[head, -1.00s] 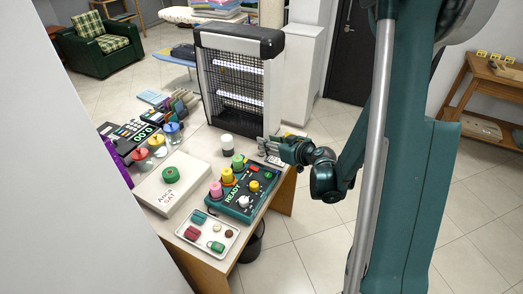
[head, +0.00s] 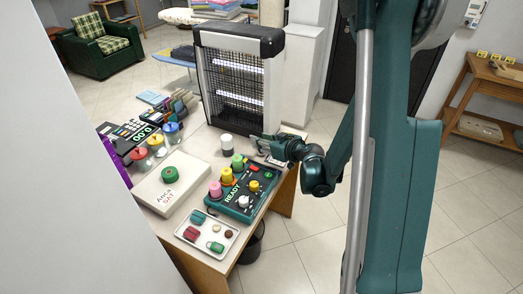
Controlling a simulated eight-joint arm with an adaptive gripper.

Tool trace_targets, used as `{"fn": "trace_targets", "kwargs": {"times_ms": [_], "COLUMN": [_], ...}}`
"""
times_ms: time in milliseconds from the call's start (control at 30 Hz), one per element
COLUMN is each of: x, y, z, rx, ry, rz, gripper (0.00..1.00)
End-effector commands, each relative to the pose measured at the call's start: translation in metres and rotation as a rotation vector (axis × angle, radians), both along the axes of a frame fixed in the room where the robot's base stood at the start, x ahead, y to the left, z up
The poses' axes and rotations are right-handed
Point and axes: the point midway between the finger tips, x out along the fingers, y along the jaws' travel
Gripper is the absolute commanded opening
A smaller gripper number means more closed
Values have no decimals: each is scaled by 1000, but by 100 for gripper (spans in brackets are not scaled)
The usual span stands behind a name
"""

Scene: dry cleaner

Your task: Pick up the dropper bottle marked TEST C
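No TEST C marking can be read in the head view, so I cannot tell which item is the dropper bottle. Candidates are the pink-topped item (head: 215,190), the yellow-topped item (head: 227,176) and the green-topped item (head: 238,162), in a row along the left side of a teal device (head: 240,204). A white cylinder (head: 227,148) with a dark top stands behind them. My gripper (head: 258,141) is over the table's right back part, right of the white cylinder and apart from it. Its fingers are too small to tell whether they are open.
Jars with red, yellow and blue lids, including a blue one (head: 172,128), stand at left. A white box (head: 160,195) and a tray (head: 190,243) of small items occupy the front. The table's (head: 202,142) middle back is partly clear.

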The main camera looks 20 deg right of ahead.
Motion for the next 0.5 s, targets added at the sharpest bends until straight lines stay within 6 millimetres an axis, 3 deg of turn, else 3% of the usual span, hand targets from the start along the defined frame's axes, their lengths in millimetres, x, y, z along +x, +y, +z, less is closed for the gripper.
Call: {"fn": "trace_targets", "kwargs": {"times_ms": [367, 500], "x": [0, 0], "y": [0, 0], "z": [0, 0], "rx": [0, 0], "ry": [0, 0], "rz": [0, 0], "gripper": [31, 16]}}
